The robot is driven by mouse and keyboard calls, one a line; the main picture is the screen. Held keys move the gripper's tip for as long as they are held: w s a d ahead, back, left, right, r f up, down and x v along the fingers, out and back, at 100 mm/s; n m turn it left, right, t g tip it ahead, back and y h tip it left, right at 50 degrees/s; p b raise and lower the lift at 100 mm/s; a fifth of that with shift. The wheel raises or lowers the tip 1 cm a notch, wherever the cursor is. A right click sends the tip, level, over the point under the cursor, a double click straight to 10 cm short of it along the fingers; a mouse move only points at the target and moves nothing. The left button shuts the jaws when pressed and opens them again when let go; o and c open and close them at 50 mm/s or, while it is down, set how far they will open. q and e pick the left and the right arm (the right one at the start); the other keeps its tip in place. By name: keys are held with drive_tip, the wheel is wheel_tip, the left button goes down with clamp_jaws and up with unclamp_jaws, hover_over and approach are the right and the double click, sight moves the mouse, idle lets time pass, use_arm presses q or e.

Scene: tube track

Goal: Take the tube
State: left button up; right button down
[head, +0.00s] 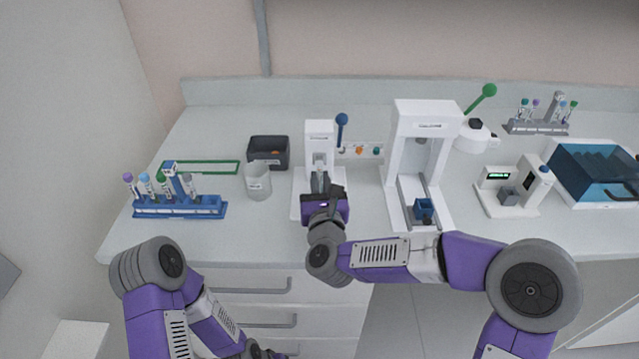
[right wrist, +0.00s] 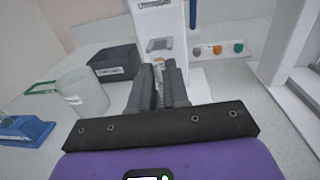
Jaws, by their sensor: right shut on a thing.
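My right gripper (head: 320,184) is at the front of a small white device (head: 320,136) with a blue-knobbed lever, in the middle of the bench. In the right wrist view the gripper (right wrist: 158,72) has its two dark fingers close together, pointing at the device (right wrist: 160,20). It is shut on a thin pale thing, taken to be the tube (right wrist: 158,84). The fingers hide most of it, and I cannot tell whether it still touches the device. My left arm is low at the left; its gripper does not show.
A blue rack (head: 180,210) with several capped tubes stands at the left. A clear beaker (head: 257,182) and a dark bin (head: 268,152) are left of the device. A tall white press (head: 428,112) stands to the right. The front bench edge between rack and device is clear.

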wheel_tip(320, 180, up, 18)
drive_tip(key=p, duration=0.6)
